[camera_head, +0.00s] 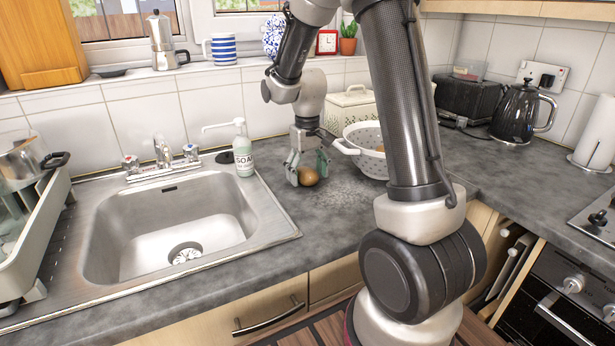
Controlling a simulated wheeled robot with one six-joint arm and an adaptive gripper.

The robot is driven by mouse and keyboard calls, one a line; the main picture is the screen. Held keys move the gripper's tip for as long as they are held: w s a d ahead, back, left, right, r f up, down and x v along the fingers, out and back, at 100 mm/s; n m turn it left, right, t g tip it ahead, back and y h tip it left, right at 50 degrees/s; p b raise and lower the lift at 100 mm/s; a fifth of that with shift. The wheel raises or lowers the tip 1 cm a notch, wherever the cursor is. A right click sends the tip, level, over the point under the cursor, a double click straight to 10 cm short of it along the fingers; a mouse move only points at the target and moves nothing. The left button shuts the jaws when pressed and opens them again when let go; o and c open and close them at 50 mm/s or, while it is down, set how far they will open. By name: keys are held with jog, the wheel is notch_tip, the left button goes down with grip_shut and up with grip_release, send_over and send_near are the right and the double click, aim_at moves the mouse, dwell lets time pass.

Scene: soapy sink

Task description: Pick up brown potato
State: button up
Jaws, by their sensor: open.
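A brown potato (309,177) rests on the dark grey worktop, to the right of the sink. My gripper (304,178) points down at the potato from above, with its fingers low around or beside it. The fingers are open. One finger shows at the potato's left side, and the other is partly behind it. I cannot tell whether either finger touches the potato. The upper part of the potato is partly hidden by the gripper.
A white colander (362,158) stands close right of my gripper. A soap bottle (243,157) stands to the left, by the steel sink (110,229). A cream bread bin (350,104) is behind. The worktop in front of the potato is clear.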

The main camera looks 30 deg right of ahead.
jog(key=c, duration=1.3)
jog(key=shift+c, duration=0.2)
